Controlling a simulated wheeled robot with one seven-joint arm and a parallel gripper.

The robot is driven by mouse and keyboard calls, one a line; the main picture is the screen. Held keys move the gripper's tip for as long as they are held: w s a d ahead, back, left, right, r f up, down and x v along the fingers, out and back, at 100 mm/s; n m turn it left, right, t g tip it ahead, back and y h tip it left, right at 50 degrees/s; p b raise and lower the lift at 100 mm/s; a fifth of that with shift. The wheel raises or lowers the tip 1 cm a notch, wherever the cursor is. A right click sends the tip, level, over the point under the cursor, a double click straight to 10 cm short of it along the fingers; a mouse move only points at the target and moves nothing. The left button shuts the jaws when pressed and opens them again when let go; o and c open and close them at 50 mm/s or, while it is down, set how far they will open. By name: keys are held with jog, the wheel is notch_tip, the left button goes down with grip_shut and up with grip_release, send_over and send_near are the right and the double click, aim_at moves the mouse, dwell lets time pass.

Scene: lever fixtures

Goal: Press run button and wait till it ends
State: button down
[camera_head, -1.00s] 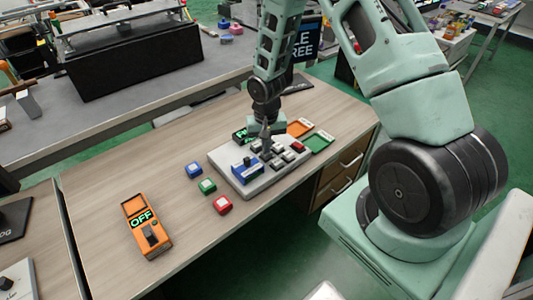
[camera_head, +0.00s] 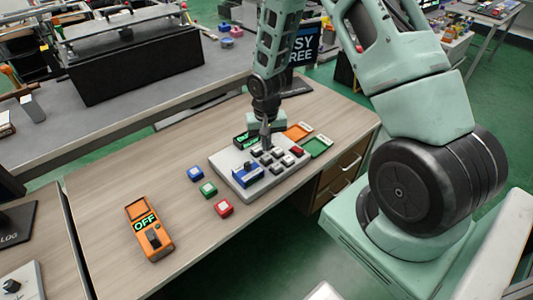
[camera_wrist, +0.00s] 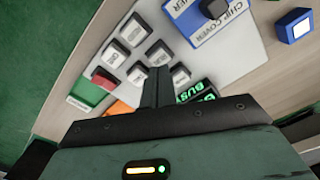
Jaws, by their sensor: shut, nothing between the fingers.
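A grey control panel (camera_head: 236,177) stands on the wooden table, with several pale buttons, a red button (camera_head: 297,151) and a blue chip cover part (camera_head: 246,174). My gripper (camera_head: 266,142) is shut and empty, pointing down at the panel's back row of buttons. In the wrist view my gripper (camera_wrist: 157,78) hides part of that row; contact cannot be told. A small display (camera_wrist: 195,92) shows green text reading BUSY.
An orange device (camera_head: 149,230) reading OFF lies at the table's left. Blue (camera_head: 195,173), green (camera_head: 208,188) and red (camera_head: 223,208) blocks sit left of the panel. Orange (camera_head: 298,131) and green (camera_head: 318,147) trays lie at its right. A dark sign (camera_head: 304,45) stands behind.

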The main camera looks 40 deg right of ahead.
aim_at(266, 157)
notch_tip(266, 157, up, 4)
jog(key=p, duration=0.3)
jog(key=shift+r, duration=0.2)
dwell(0.4)
jog(key=s+a+r+n, duration=0.3)
jog(key=a+r, duration=0.4)
jog(key=a, duration=0.1)
jog(key=s+a+r+n, duration=0.35)
jog(key=a+r, duration=0.25)
jog(key=a, duration=0.3)
jog(key=s+a+r+n, duration=0.3)
jog(key=s+r, duration=0.1)
jog(key=s, duration=0.5)
jog(key=s+a+r+n, duration=0.4)
jog(key=s+r, duration=0.1)
jog(key=s, duration=0.3)
jog(key=shift+s+a+y, duration=0.25)
jog(key=shift+s+y, duration=0.05)
jog(key=shift+s, duration=0.1)
